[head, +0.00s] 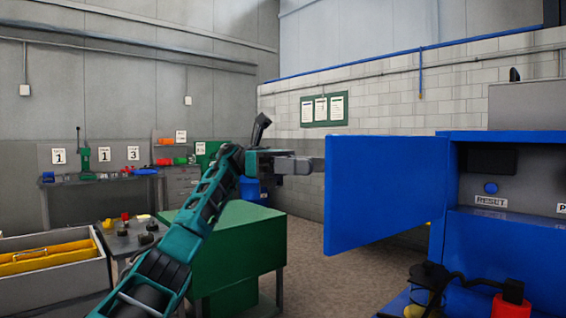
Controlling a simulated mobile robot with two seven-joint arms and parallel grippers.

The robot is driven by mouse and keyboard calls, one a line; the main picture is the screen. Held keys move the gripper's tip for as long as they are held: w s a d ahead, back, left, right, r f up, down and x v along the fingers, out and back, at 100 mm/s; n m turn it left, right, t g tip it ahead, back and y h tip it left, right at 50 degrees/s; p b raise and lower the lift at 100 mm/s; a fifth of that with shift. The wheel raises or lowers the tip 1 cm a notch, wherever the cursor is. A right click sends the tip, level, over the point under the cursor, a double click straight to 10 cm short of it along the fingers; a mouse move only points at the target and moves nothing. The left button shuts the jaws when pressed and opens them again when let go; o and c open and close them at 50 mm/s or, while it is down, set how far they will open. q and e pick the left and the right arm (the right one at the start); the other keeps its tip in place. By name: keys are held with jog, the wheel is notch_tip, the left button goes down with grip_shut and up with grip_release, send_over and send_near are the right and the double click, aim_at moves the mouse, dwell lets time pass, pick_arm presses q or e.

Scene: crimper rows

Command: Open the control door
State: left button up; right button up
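The control door (385,195) is a flat blue panel on the right in the head view. It stands swung out from the blue control cabinet (500,230), hinged at the cabinet's left side. The opened cabinet front shows a grey panel (525,190) with a blue button (490,188) above a RESET label. My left gripper (308,166) is at the door's free left edge, near its upper part. Its fingertips meet or overlap the edge in the picture; whether they touch or grip it I cannot tell. My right gripper does not show.
A green table (235,235) stands behind my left arm. A grey bin with yellow contents (45,260) is at the lower left. A red object (510,310) and a black cable (470,282) are at the cabinet's lower front. Floor shows clear between the green table and door.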

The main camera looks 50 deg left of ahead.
pick_arm(q)
jog(key=p+v, duration=0.1)
jog(key=v, duration=0.5)
jog(key=shift+p, duration=0.35)
jog(key=shift+s, duration=0.1)
